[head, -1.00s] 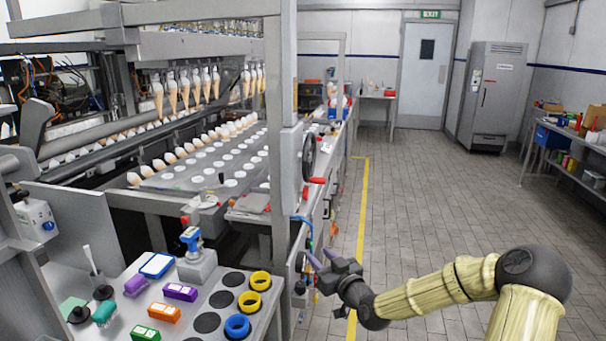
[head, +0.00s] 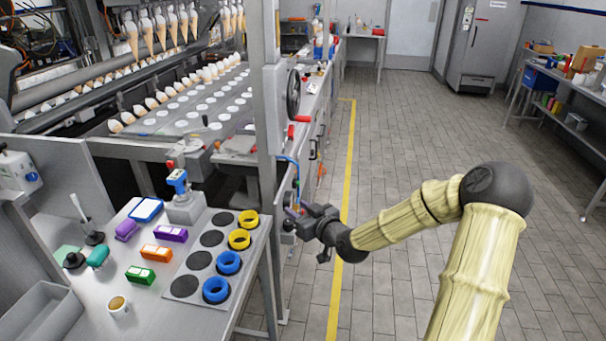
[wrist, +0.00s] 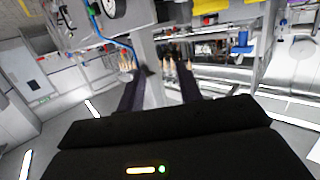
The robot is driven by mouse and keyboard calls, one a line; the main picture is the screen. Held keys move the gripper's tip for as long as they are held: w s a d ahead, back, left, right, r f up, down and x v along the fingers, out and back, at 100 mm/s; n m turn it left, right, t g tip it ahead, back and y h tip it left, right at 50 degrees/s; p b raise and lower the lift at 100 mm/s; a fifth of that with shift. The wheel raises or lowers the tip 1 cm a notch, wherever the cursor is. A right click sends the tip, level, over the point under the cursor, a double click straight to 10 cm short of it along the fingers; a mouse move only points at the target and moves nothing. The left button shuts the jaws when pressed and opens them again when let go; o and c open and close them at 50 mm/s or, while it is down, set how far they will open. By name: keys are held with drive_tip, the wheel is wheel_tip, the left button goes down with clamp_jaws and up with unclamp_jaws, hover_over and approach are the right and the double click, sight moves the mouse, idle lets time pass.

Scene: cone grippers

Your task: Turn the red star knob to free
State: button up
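I cannot make out a star-shaped red knob for certain in either view. Small red parts show on the machine's side: a red handle (head: 302,118) below the black handwheel (head: 293,92), and a red piece (head: 290,132) just under it. My gripper (head: 298,219) is beside the machine's side, low and in front of these red parts, apart from them. In the wrist view its two dark fingers (wrist: 165,70) stand well apart with nothing held between them. A grey post shows beyond the fingers there.
The cone machine's post (head: 265,120) rises behind my gripper. A blue hose (head: 292,165) hangs near it. The tiled floor (head: 420,140) at right is clear.

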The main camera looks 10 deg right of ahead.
drive_tip(key=s+a+f+g+h, duration=0.3)
drive_tip(key=s+f+g, duration=0.35)
drive_tip(key=s, duration=0.35)
drive_tip(key=s+d+r+m+g+h, duration=0.1)
drive_tip(key=s+r+m+g, duration=0.1)
drive_tip(key=s, duration=0.7)
drive_tip(key=s+d+r+m+g+h, duration=0.1)
drive_tip(key=s+r+m+g+h, duration=0.1)
drive_tip(key=s, duration=0.6)
drive_tip(key=shift+s+r+g, duration=0.2)
drive_tip(key=shift+s+g, duration=0.2)
drive_tip(key=shift+g, duration=0.35)
drive_tip(key=shift+o, duration=0.2)
